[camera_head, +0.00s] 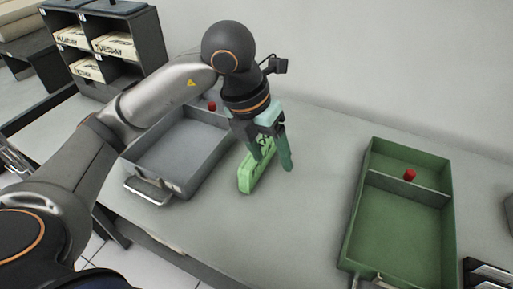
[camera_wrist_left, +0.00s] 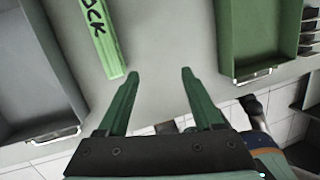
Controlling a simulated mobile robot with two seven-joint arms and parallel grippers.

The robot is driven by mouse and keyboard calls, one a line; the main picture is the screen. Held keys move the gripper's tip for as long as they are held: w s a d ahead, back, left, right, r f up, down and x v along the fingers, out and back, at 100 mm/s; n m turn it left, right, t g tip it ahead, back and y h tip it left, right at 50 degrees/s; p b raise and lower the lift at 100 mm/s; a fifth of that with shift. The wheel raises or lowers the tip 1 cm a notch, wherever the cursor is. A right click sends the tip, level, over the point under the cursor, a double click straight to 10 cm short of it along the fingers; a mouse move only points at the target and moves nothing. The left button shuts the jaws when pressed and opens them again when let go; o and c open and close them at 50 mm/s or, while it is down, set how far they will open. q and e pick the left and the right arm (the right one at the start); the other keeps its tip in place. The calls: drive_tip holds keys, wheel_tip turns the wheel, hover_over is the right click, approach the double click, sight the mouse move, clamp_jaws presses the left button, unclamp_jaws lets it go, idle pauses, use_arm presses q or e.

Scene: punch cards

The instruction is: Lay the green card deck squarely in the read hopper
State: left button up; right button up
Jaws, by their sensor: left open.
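The green card deck (camera_head: 247,177) is a long narrow block on the grey table, between a grey tray (camera_head: 142,166) and a green tray (camera_head: 347,236). In the left wrist view the deck (camera_wrist_left: 99,38) shows dark lettering, with only the end "CK" clear. My left gripper (camera_head: 276,163) is open, fingers pointing down, just right of the deck in the head view. In the left wrist view its fingertips (camera_wrist_left: 160,73) have bare table between them, with the deck outside them. I cannot tell from any label which tray is the read hopper. My right gripper is not in view.
Each tray has a front handle and a red knob, at the grey tray (camera_head: 212,106) and at the green tray (camera_head: 409,175). A dark shelf unit (camera_head: 150,40) with labelled boxes stands at the back left. The table between the deck and the green tray is clear.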

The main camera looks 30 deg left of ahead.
sight(261, 144)
use_arm(q)
drive_tip(key=w+a+y, duration=0.1)
drive_tip(key=a, duration=0.1)
drive_tip(key=w+a+r+n+t+y, duration=0.1)
drive_tip(key=w+a, duration=0.1)
drive_tip(key=w+a+t, duration=0.1)
drive_tip(key=a, duration=0.1)
drive_tip(key=shift+w+r+y, duration=0.25)
drive_tip(key=shift+r+y, duration=0.1)
drive_tip(key=shift+y, duration=0.05)
drive_tip(key=x, duration=0.6)
drive_tip(key=shift+w+d+f, duration=0.1)
drive_tip(key=shift+w, duration=0.05)
drive_tip(key=shift+t, duration=0.3)
drive_tip(key=shift+a+p+x, duration=0.2)
drive_tip(key=shift+p+x, duration=0.15)
drive_tip(key=shift+x, duration=2.4)
drive_tip(key=shift+c, duration=0.2)
clamp_jaws()
